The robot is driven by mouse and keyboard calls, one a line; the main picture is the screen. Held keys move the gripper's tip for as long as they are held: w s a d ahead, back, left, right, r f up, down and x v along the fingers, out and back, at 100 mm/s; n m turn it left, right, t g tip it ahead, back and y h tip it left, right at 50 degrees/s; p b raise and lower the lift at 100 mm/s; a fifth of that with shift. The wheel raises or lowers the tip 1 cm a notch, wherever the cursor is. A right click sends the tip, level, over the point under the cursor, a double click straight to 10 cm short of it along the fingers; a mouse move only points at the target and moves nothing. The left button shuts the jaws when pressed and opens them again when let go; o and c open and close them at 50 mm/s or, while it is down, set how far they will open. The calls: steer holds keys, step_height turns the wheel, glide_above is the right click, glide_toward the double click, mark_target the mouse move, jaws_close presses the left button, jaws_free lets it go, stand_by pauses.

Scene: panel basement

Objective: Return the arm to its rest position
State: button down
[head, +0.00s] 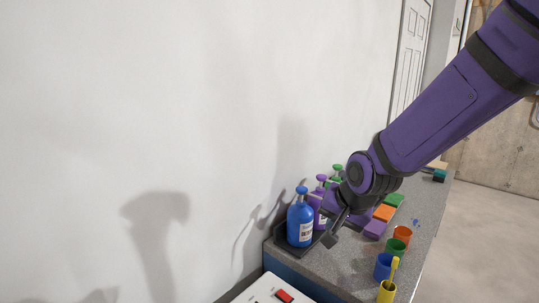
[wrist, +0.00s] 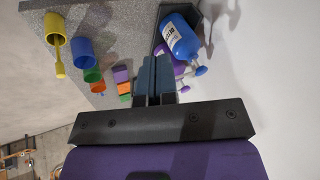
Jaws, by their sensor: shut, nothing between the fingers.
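My purple arm reaches in from the upper right in the head view. My gripper (head: 333,232) is over the counter, just right of the blue bottle, pointing down and to the left. In the wrist view its two fingers (wrist: 154,75) lie side by side, shut and empty. The blue bottle (head: 300,222) stands upright in a dark tray; it also shows in the wrist view (wrist: 182,40). Whether the gripper touches the purple bottle (head: 319,198) behind it cannot be told. A green bottle (head: 337,172) stands further back, partly hidden by my arm.
The grey counter (head: 345,264) runs along a white wall. A blue cup (head: 383,266), an orange cup (head: 402,235), a green cup (head: 396,248) and a yellow cup (head: 387,292) stand at its right edge. Coloured blocks (head: 383,212) lie behind. A white panel with a red switch (head: 284,296) is in front.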

steer(key=s+d+r+n+h, duration=0.1)
steer(key=s+d+r+n, duration=0.1)
steer(key=s+d+r, duration=0.5)
steer(key=s+d+r+n+h, duration=0.1)
steer(key=s+d+r+n, duration=0.1)
steer(key=s+d+r, duration=0.6)
steer(key=s+d, duration=0.1)
steer(key=s, duration=0.5)
steer(key=shift+s+d+r, duration=0.15)
steer(key=shift+s+r, duration=0.1)
